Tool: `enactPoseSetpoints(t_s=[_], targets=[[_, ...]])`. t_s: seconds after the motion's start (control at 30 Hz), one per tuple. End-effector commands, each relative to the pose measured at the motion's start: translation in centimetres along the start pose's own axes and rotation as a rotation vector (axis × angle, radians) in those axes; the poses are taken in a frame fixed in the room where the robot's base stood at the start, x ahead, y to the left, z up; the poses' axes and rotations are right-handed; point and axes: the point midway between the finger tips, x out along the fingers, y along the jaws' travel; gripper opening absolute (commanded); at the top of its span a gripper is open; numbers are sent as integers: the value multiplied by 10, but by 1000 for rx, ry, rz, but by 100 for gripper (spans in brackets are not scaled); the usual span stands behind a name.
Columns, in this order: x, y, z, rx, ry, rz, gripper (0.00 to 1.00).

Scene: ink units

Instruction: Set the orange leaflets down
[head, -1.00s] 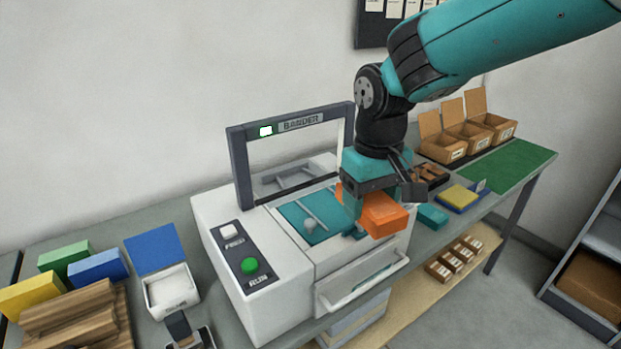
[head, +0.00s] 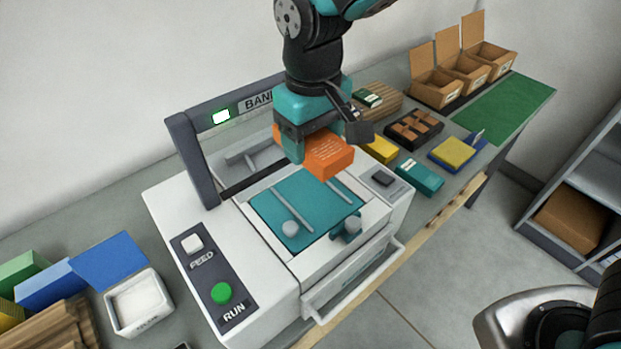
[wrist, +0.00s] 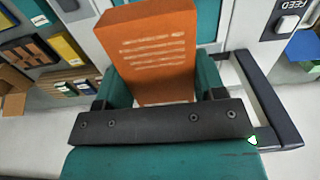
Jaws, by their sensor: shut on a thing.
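The orange leaflets (head: 329,158) are a block-like stack with pale printed lines on the face. My gripper (head: 305,150) is shut on them and holds them above the back right of the bander's teal bed (head: 290,205), apart from it as far as I can tell. In the wrist view the orange leaflets (wrist: 155,50) stand between the two teal fingers of my gripper (wrist: 160,88). The bander (head: 170,215) is a white machine with a dark arch, a lit green-white lamp, a FEED button and a green RUN button.
Right of the bander lie a teal stack (head: 420,176), a yellow stack on a blue base (head: 454,152) and a dark tray (head: 414,130). Open cardboard boxes (head: 436,90) stand behind. A green mat (head: 505,108) is bare. A white bin (head: 139,302) stands at left.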

Motion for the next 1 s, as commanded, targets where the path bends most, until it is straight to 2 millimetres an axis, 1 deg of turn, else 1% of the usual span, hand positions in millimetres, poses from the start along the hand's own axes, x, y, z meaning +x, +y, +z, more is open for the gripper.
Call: enactPoseSetpoints(t_s=[0.03, 0.1, 0.2, 0.3, 0.47, 0.6, 0.73, 1.0], targets=[[14, 0, 1, 1, -8, 1, 37], [32, 1, 2, 1, -7, 1, 37], [54, 2, 1, 3, -6, 0, 37], [69, 2, 1, 4, -2, 0, 37], [83, 2, 1, 5, -2, 0, 37], [104, 3, 1, 5, -4, 0, 37], [114, 3, 1, 5, 0, 0, 37], [116, 3, 0, 5, 1, 0, 37]])
